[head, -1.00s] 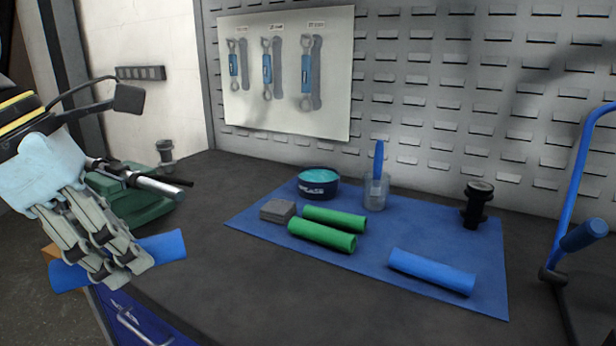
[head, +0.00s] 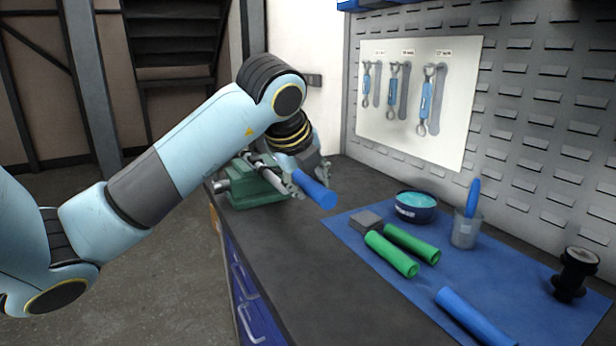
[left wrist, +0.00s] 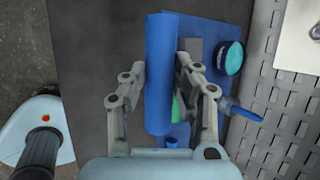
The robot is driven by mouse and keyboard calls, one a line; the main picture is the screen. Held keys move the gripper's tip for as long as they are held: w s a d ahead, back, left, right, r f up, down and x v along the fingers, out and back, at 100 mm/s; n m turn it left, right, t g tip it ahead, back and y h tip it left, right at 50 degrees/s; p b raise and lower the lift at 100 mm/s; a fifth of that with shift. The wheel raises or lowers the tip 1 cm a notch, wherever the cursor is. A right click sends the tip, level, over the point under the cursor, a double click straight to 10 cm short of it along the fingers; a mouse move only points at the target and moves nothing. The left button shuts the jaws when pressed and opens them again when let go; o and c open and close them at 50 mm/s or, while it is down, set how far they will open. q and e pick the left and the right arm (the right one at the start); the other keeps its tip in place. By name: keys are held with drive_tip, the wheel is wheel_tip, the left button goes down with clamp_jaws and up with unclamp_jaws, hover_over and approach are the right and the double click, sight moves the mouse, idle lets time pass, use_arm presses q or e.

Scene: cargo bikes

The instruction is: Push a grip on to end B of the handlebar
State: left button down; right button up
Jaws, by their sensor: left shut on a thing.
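My left gripper (head: 308,180) is shut on a blue grip (head: 317,192) at the bench's far left part. In the left wrist view the grip (left wrist: 160,75) lies between the two fingers (left wrist: 155,95), its length reaching well beyond them. The metal handlebar (head: 267,175) is held in a green vise (head: 250,190), close to the gripper in the picture. The gripper and arm partly cover the bar, and I cannot tell which end is B or whether the grip touches it. My right gripper is not in view.
A blue mat (head: 400,285) holds two green grips (head: 392,254), another blue grip (head: 470,315), a grey block (head: 366,221), a turquoise-filled tub (head: 416,204), a cup (head: 465,231) and a black spool-like part (head: 575,274). Bare dark benchtop (head: 285,265) lies left of the mat.

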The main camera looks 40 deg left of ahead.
use_arm(q)
drive_tip(key=shift+a+f+b, duration=0.1)
drive_tip(key=shift+f+b, duration=0.35)
drive_tip(key=shift+f, duration=0.25)
drive_tip(key=shift+w+a+f+b, duration=0.1)
drive_tip(key=shift+a+f+b, duration=0.25)
drive_tip(key=shift+f, duration=0.25)
drive_tip(key=shift+w+a+f+b, duration=0.1)
drive_tip(key=shift+a+f+b, duration=0.15)
drive_tip(key=shift+f+b, duration=0.3)
drive_tip(key=shift+w+a+f+b, duration=0.1)
drive_tip(key=shift+a+f+b, duration=0.2)
drive_tip(key=shift+f, duration=0.35)
drive_tip(key=shift+a, duration=0.25)
drive_tip(key=shift+w+a, duration=0.15)
drive_tip(key=shift+a, duration=0.45)
drive_tip(key=shift+w+a, duration=0.1)
drive_tip(key=shift+a, duration=0.1)
drive_tip(key=shift+w+a, duration=0.1)
drive_tip(key=shift+a, duration=0.4)
drive_tip(key=shift+w+a, duration=0.1)
drive_tip(key=shift+a, duration=0.2)
